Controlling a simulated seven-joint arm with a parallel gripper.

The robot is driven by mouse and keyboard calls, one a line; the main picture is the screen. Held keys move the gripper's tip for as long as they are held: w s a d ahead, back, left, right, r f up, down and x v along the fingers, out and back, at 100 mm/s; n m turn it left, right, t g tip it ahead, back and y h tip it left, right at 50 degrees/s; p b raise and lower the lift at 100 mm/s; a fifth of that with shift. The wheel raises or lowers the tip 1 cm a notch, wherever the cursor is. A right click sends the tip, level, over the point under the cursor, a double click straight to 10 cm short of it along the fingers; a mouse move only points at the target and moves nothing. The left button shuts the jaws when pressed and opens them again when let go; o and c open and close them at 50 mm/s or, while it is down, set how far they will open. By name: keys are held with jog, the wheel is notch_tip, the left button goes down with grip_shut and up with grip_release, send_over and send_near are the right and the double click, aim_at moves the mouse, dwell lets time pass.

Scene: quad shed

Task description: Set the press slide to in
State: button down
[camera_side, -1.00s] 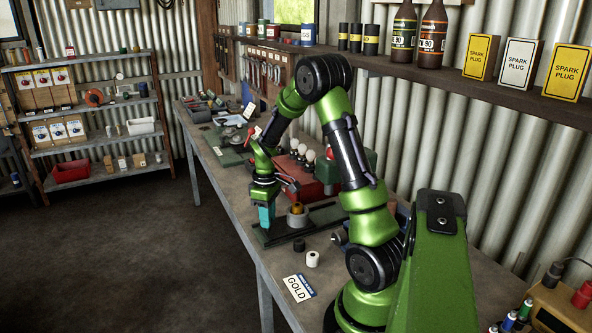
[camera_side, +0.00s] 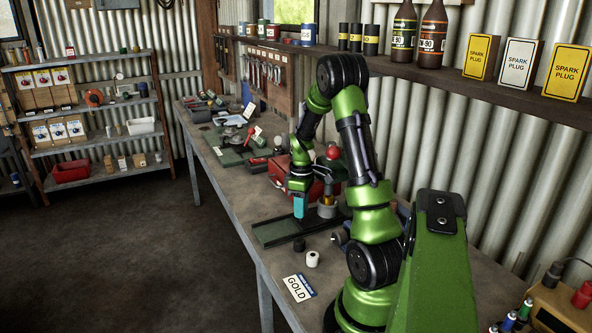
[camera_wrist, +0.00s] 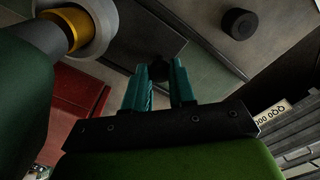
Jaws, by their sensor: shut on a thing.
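The press slide is a grey round holder (camera_side: 327,208) with a gold-coloured piece standing in it, on a low dark track (camera_side: 275,232) on the bench. The holder sits toward the right end of the track, under the press, whose red knob (camera_side: 333,152) shows above. My gripper (camera_side: 299,207) points down just left of the holder. In the wrist view my gripper (camera_wrist: 158,88) has its teal fingers shut on a dark knob (camera_wrist: 158,70), apparently the slide's handle. The holder (camera_wrist: 98,28) shows there at the upper left. My fingers partly hide the knob.
A small black cylinder (camera_side: 299,244) and a white roller (camera_side: 312,258) stand in front of the track. A card reading GOLD (camera_side: 297,288) lies near the bench's front edge. A red box (camera_side: 318,190) stands behind the gripper. The track's left part is clear.

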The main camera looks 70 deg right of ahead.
jog(key=shift+s+d, duration=0.2)
jog(key=shift+d, duration=0.1)
jog(key=c, duration=1)
grip_release()
jog(key=shift+o, duration=0.3)
jog(key=shift+a, duration=0.1)
jog(key=shift+w, duration=0.1)
